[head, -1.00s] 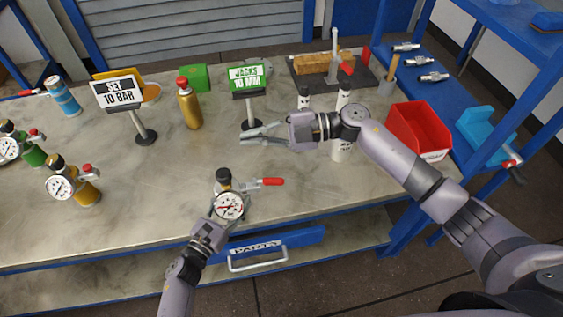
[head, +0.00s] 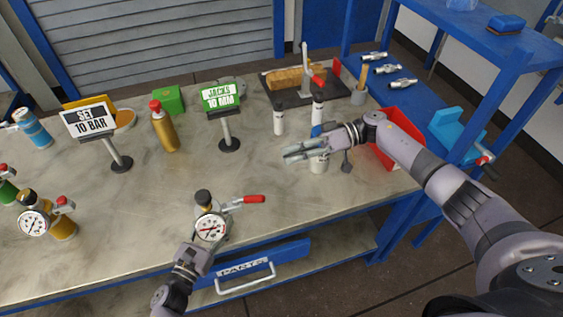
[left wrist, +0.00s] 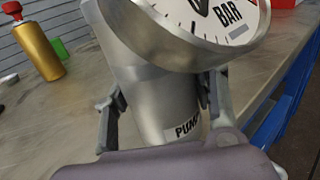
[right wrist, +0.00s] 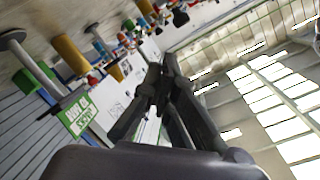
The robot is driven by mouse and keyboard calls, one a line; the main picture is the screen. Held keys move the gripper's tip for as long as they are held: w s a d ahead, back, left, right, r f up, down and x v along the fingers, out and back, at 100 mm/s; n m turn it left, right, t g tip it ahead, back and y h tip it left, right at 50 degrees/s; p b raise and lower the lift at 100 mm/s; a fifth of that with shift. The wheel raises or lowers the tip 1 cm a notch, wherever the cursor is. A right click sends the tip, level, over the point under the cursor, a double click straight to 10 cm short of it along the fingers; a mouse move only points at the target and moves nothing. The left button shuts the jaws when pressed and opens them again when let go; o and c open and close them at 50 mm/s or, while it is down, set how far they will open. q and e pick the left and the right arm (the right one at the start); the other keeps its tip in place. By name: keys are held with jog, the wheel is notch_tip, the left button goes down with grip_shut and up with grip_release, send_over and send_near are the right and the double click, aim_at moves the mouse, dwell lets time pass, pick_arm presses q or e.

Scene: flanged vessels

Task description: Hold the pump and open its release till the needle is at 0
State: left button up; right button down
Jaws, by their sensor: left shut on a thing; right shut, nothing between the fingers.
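The pump (head: 203,202) stands near the bench's front edge, with a black knob on top, a round white gauge (head: 211,228) and a red-handled lever (head: 253,199) pointing right. My left gripper (head: 203,247) is shut on the pump's metal body below the gauge. In the left wrist view its fingers sit on both sides of the body (left wrist: 150,85), above a PUMP label. The gauge is cut off there, and the needle's reading is too small to tell in the head view. My right gripper (head: 287,152) is shut and empty, above the bench right of the pump.
White cylinders (head: 279,122) stand by the right gripper, before a red bin (head: 385,150). Another gauged unit (head: 34,222) is at left. Bench around the pump is clear.

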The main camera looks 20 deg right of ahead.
aim_at(249, 199)
jog(key=s+a+f, duration=0.2)
jog(key=a+f, duration=0.2)
jog(key=a, duration=0.5)
jog(key=shift+s+f, duration=0.2)
jog(key=shift+s, duration=0.05)
jog(key=shift+s+d+m+t, duration=0.15)
jog(key=shift+s+m+t, duration=0.55)
jog(key=shift+t, duration=0.5)
jog(key=shift+m+t, duration=0.3)
